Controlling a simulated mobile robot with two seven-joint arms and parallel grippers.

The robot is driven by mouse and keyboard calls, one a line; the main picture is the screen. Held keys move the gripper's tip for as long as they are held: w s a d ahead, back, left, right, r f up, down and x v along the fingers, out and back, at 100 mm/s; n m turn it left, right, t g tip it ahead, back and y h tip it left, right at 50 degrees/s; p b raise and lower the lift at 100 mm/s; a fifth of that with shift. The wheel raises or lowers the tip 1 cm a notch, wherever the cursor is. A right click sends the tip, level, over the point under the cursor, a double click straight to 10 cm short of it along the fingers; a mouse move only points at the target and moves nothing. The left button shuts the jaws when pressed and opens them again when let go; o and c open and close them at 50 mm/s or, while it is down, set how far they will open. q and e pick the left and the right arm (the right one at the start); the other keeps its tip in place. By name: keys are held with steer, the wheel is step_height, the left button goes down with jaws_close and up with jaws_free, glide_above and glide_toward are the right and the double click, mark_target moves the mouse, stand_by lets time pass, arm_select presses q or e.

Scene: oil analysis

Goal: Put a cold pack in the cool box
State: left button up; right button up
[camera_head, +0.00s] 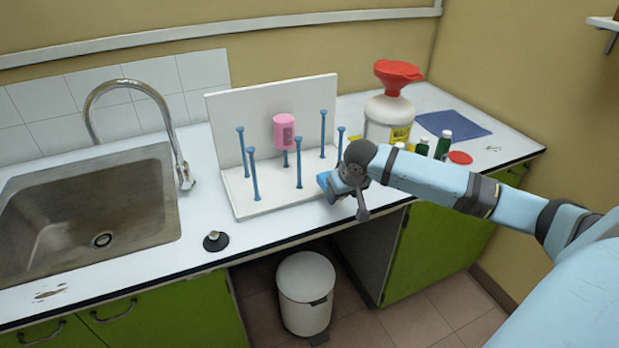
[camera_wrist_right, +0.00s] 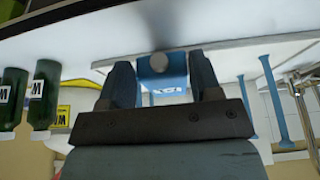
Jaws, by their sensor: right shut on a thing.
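My right gripper (camera_head: 340,186) is at the front edge of the counter, just right of the white peg rack. It is shut on a blue cold pack (camera_head: 325,181), mostly hidden by the gripper in the head view. In the right wrist view the cold pack (camera_wrist_right: 170,84) shows between the two fingers (camera_wrist_right: 162,76), with white lettering on its face. A grey round knob shows in front of it there. I cannot tell whether the pack touches the counter. No cool box is visible. My left gripper is not in view.
The white rack (camera_head: 240,200) has blue pegs and a pink bottle (camera_head: 285,131) on one. A white jug (camera_head: 390,115) with a red funnel, green bottles (camera_head: 443,145) and a blue cloth (camera_head: 452,124) stand behind my right arm. A sink (camera_head: 150,215) is left; a bin (camera_head: 306,290) stands below.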

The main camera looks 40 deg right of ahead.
steer(key=w+d, duration=0.1)
steer(key=w, duration=0.3)
steer(key=w+d, duration=0.1)
steer(key=w, duration=0.4)
steer(key=w+d, duration=0.1)
steer(key=w, duration=0.4)
steer(key=shift+w+d, duration=0.1)
steer(key=shift+f, duration=1.8)
steer(key=o, duration=0.7)
steer(key=shift+f, duration=0.1)
steer(key=shift+o, duration=0.2)
